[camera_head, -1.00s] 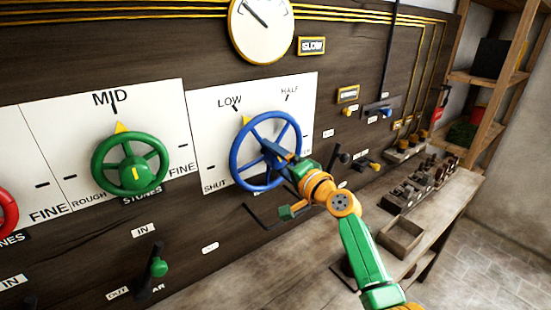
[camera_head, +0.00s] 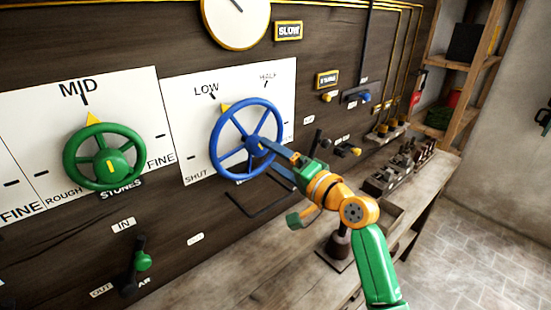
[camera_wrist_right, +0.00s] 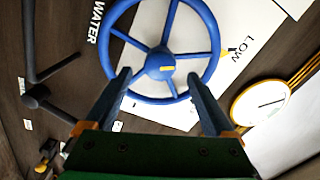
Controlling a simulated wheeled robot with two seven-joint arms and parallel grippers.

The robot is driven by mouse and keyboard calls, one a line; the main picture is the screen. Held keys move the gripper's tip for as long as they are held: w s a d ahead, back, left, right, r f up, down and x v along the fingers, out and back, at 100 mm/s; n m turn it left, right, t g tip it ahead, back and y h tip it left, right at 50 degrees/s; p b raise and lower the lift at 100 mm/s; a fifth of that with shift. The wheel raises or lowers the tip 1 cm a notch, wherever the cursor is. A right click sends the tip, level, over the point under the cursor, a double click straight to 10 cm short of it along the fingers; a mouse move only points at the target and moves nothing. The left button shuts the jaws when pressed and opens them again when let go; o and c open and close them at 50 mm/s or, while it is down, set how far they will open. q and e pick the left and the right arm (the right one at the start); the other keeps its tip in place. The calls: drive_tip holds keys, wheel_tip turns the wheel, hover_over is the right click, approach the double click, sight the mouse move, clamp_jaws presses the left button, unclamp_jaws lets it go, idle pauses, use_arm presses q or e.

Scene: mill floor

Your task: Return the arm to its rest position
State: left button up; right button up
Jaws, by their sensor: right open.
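My right gripper (camera_head: 268,161) is open and empty, in front of the lower right of the blue handwheel (camera_head: 217,143). In the right wrist view its two fingers (camera_wrist_right: 160,76) stand wide apart, with the wheel's hub (camera_wrist_right: 160,64) and lower rim showing between them. Nothing is held, and the fingers look clear of the wheel. The wheel's yellow pointer (camera_head: 225,107) is near the LOW mark. My right arm (camera_head: 370,260) comes in from the lower right. My left gripper is not in view.
A green handwheel (camera_head: 69,159) and a green-knobbed lever (camera_head: 142,262) are on the panel to the left. A gauge (camera_head: 236,18) is above. Small levers (camera_head: 347,150) sit right of the gripper. A wooden bench (camera_head: 230,280) runs below the panel; open floor (camera_head: 480,250) lies right.

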drive_tip(key=s+d+f+n+g+h, duration=0.25)
drive_tip(key=s+f, duration=0.35)
drive_tip(key=f, duration=0.5)
drive_tip(key=s+d+f+n+g+h, duration=0.1)
drive_tip(key=s+f+n+g+h, duration=0.15)
drive_tip(key=s+f, duration=0.55)
drive_tip(key=s+d+f+n+g+h, duration=0.25)
drive_tip(key=s+d+f, duration=0.3)
drive_tip(key=s, duration=0.45)
drive_tip(key=s+d+f+n+g+h, duration=0.1)
drive_tip(key=s+d+f+g+h, duration=0.25)
drive_tip(key=s+f, duration=0.55)
wheel_tip(320, 180, down, 8)
drive_tip(key=s+g, duration=0.1)
drive_tip(key=s+d+f+g, duration=0.1)
drive_tip(key=s+d+f, duration=0.1)
drive_tip(key=s+f, duration=1.2)
wheel_tip(320, 180, down, 3)
drive_tip(key=shift+s+d+r+g, duration=0.15)
drive_tip(key=shift+s+g, duration=0.1)
drive_tip(key=shift+g, duration=0.15)
drive_tip(key=shift+n, duration=0.25)
idle(1.3)
